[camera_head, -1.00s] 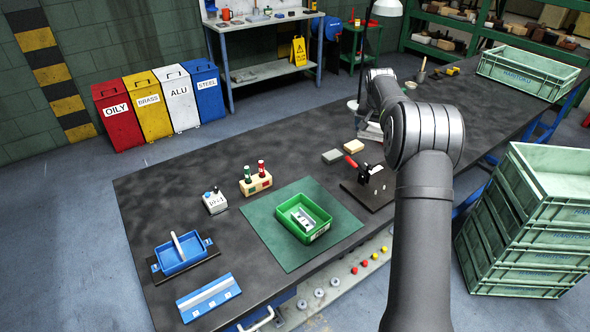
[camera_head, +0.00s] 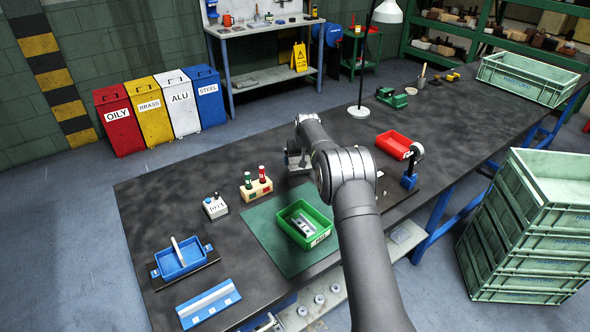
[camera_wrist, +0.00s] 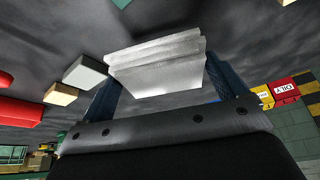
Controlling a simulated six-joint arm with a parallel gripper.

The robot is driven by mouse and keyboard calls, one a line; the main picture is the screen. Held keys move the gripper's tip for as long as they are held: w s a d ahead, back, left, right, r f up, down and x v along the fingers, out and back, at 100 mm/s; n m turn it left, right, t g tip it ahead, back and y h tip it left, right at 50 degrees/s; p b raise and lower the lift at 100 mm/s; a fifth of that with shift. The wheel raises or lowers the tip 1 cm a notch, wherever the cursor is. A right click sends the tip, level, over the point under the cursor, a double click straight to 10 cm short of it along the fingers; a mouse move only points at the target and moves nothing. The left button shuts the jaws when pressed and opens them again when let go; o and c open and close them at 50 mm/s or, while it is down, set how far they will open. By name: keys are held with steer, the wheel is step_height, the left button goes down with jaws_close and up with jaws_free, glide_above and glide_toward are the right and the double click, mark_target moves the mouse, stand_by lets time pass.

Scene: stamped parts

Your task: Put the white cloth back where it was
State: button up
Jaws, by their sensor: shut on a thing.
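My gripper (camera_wrist: 165,85) is shut on the white cloth (camera_wrist: 157,68), a folded pale bundle with layered edges, held between the two dark fingers in the wrist view. In the head view my gripper (camera_head: 297,158) hangs over the dark bench, right of the block with red and green tubes and behind the green mat. There the cloth is hard to tell apart from the gripper. The exact height over the bench is unclear.
Near the cloth in the wrist view are a grey block (camera_wrist: 86,73) and a beige block (camera_wrist: 60,94). On the bench are a green tray (camera_head: 325,234), tube block (camera_head: 257,189), blue tray (camera_head: 180,265), red tray (camera_head: 394,144) and lamp (camera_head: 360,111).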

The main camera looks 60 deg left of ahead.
mark_target(295, 176)
steer(key=shift+s+a+f, duration=0.35)
steer(key=shift+a, duration=0.15)
steer(key=shift+s+a+f, duration=0.3)
steer(key=shift+a+f, duration=0.05)
steer(key=shift+a, duration=0.15)
steer(key=shift+f, duration=2)
steer(key=shift+f, duration=0.1)
steer(key=o, duration=0.8)
steer(key=shift+c, duration=0.2)
steer(key=v, duration=1.2)
